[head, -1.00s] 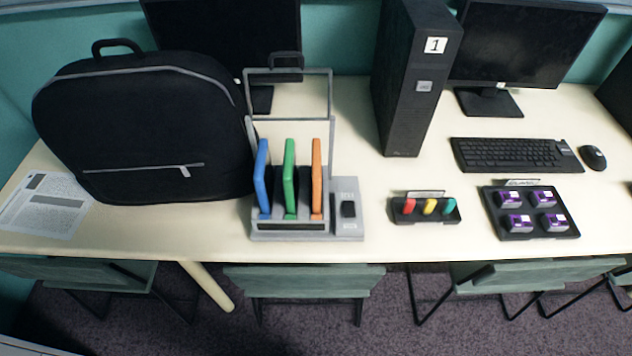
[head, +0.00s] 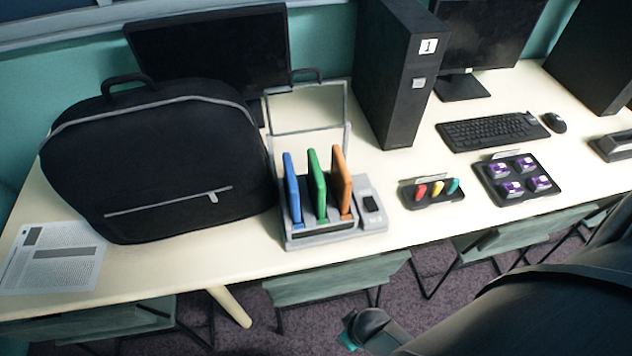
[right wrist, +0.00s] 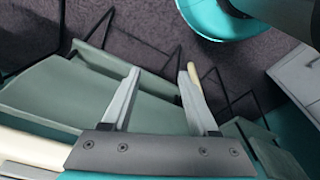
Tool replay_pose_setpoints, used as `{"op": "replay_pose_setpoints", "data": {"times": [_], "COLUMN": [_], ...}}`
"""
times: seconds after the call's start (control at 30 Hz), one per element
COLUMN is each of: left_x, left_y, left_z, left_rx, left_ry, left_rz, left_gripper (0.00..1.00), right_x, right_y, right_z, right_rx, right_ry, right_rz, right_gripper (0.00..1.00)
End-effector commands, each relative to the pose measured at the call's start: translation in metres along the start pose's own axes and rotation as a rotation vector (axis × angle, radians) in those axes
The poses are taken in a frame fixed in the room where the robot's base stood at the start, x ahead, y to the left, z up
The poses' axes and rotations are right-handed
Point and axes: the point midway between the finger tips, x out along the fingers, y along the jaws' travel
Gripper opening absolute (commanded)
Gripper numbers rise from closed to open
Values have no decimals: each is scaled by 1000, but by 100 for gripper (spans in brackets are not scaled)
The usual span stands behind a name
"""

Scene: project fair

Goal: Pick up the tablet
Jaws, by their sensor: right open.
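Three upright tablet-like slabs stand side by side in a grey dock (head: 335,236) on the table: a blue tablet (head: 292,190), a green tablet (head: 317,187) and an orange tablet (head: 341,182). In the head view my right arm comes in at the lower right, below and to the right of the dock; its fingertips are not clear there. In the right wrist view my right gripper (right wrist: 158,92) is open and empty, with a chair behind its fingers. My left gripper is in neither view.
A black backpack (head: 160,165) stands close left of the dock. A black computer tower (head: 397,75) is behind it to the right. A tray of coloured sticks (head: 432,194) and a tray of purple boxes (head: 518,180) lie to the right. Chairs (head: 335,280) stand along the table's front.

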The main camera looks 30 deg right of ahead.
Motion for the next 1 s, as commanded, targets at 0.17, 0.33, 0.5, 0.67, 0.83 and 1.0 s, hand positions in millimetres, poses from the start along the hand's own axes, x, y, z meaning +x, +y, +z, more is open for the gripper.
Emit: {"op": "replay_pose_setpoints", "data": {"times": [0.17, 0.33, 0.5, 0.67, 0.83, 1.0], "left_x": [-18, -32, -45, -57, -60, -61], "left_y": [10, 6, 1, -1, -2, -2], "left_z": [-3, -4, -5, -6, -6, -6], "left_rx": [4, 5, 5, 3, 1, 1], "left_ry": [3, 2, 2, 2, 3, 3], "left_rz": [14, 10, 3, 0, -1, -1], "left_gripper": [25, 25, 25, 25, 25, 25], "right_x": [-67, -133, -201, -268, -290, -298], "right_y": [3, 8, 11, 12, 22, 54], "right_z": [-44, -79, -114, -162, -200, -234], "right_rx": [7, 15, 24, 30, 58, 140], "right_ry": [37, 74, 124, 200, 225, 219], "right_rz": [4, 6, 1, -26, -39, -5], "right_gripper": [60, 60, 60, 60, 60, 60]}}
